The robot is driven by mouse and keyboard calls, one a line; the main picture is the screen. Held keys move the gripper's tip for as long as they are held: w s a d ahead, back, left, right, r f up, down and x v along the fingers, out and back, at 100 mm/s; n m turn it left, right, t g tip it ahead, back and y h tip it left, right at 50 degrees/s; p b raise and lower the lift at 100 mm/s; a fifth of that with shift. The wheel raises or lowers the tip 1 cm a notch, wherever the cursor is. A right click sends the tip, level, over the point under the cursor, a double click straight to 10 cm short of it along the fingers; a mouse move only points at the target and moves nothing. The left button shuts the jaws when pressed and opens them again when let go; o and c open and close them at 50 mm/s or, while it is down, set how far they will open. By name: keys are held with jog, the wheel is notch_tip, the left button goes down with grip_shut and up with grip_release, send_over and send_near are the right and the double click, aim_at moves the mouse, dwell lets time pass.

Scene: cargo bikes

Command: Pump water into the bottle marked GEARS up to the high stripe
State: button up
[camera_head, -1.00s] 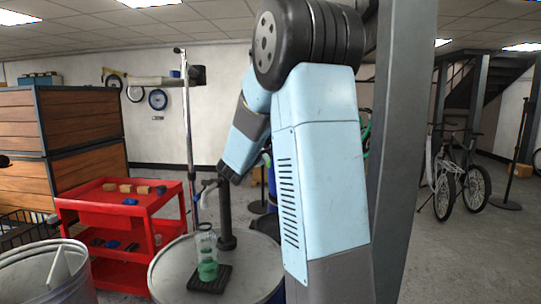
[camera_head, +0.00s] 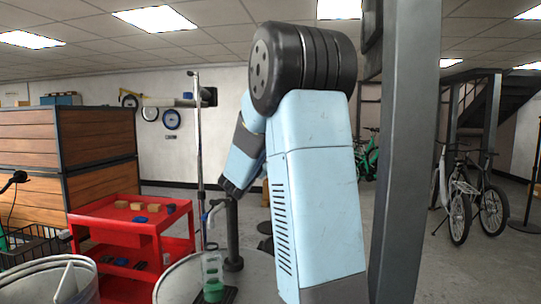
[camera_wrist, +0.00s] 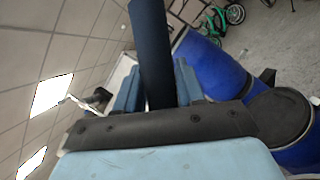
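A clear bottle (camera_head: 212,268) stands upright near the front edge of the drum top, with green liquid in its lower part. Its marking and stripes are too small to read. The pump (camera_head: 233,240) is a dark column behind it, and its pale spout (camera_head: 213,209) reaches out above the bottle. My gripper (camera_head: 228,190) is at the top of the pump in the head view, its fingertips hard to see there. In the wrist view, my gripper's two light-blue fingers (camera_wrist: 156,88) flank a dark bar, the pump handle (camera_wrist: 151,45), closely on both sides.
A grey drum (camera_head: 180,283) carries the bottle and pump. A red cart (camera_head: 115,229) with small blocks stands left, before wooden crates (camera_head: 100,140). A grey pillar (camera_head: 405,150) is right of my arm. Blue barrels (camera_wrist: 210,65) show in the wrist view.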

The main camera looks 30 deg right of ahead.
jog(key=shift+o, duration=1.4)
jog(key=v, duration=1.3)
jog(key=shift+a+f, duration=0.2)
jog(key=shift+a, duration=0.15)
jog(key=shift+s, duration=0.15)
